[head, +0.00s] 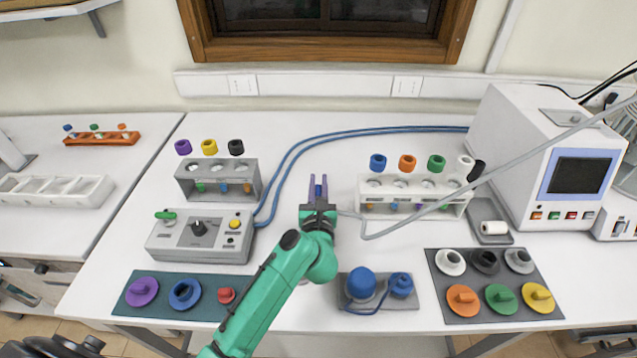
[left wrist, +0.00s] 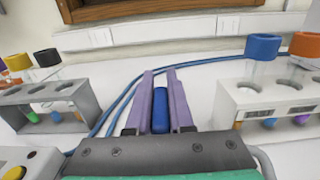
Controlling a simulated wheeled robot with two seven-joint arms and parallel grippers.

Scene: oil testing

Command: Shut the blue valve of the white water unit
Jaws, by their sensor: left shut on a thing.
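My left gripper (head: 318,181) is raised over the middle of the table, with its purple fingers pointing away. It is shut on an upright-looking blue cylindrical piece (left wrist: 160,108), seen between the fingers in the left wrist view. What this piece belongs to cannot be told. The white unit (head: 545,150) with a screen stands at the back right, and two blue hoses (head: 370,130) run to it. I cannot make out a blue valve on it. A white-grey control box (head: 200,242) with a green lever, black knob and yellow button stands left of the gripper. My right gripper is not in view.
A grey tube rack (head: 217,185) stands at left and a white tube rack (head: 412,208) at right of the gripper. Dark mats (head: 437,262) with coloured caps lie along the front. A pad (head: 405,299) with blue bulbs is near the arm. A grey hose crosses at right.

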